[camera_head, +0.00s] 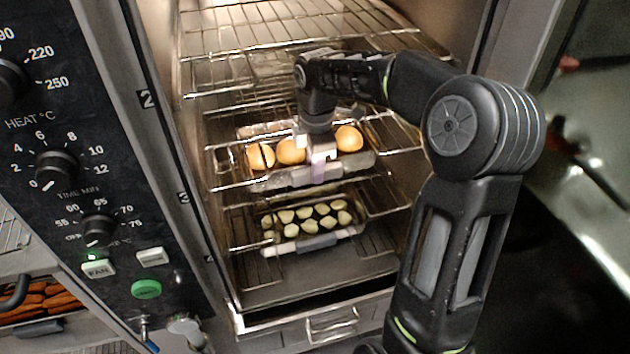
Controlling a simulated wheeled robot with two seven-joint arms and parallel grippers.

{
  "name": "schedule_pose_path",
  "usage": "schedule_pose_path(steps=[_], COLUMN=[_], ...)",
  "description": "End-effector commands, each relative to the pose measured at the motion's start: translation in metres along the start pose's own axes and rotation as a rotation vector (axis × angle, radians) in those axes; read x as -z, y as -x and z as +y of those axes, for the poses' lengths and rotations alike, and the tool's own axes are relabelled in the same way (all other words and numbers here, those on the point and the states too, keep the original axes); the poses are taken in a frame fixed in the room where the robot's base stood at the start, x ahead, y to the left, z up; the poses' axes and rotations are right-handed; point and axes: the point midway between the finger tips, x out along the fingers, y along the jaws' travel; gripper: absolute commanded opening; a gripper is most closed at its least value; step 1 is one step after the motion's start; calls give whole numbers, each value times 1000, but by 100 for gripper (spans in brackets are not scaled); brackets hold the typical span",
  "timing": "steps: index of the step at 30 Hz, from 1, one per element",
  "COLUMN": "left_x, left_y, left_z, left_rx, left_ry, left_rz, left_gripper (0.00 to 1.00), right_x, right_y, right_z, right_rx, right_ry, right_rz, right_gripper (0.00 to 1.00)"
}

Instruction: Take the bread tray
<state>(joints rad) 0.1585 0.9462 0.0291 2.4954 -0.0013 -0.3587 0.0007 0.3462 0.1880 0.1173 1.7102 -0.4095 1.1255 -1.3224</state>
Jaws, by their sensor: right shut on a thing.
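The bread tray (353,164) is a shallow metal tray holding a few round golden buns (348,139). It sits at a middle rack level inside the open oven. My right arm reaches in from the right, and its gripper (318,165) points down at the tray's front edge between the buns. The right gripper is shut on the tray's front; its fingertips are small and partly blend with the tray. My left gripper is not in view.
A second tray (313,243) with several small pale pieces is on the rack below. Wire racks (270,50) lie above. The oven's control panel (95,170) is at left, its side wall close to my arm at right. Dark floor is at lower right.

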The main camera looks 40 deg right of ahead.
Motion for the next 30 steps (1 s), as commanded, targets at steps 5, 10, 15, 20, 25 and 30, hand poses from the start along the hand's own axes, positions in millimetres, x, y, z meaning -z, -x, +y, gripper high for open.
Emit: schedule_pose_path(steps=[5, 10, 15, 20, 25, 30], left_x=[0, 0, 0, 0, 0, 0], left_y=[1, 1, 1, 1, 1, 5], left_z=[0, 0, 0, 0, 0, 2], left_rx=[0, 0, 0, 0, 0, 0], left_ry=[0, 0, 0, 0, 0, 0], left_rz=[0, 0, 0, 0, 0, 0], left_gripper=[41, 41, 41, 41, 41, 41], right_x=[1, 1, 0, 0, 0, 0], right_y=[23, 26, 26, 26, 26, 30], right_z=[2, 2, 2, 2, 2, 3], right_rx=[-5, -3, -3, -3, -3, -3], right_ry=[1, 0, 0, 0, 0, 0], right_rz=[1, 1, 1, 1, 1, 1], right_gripper=[0, 0, 0, 0, 0, 0])
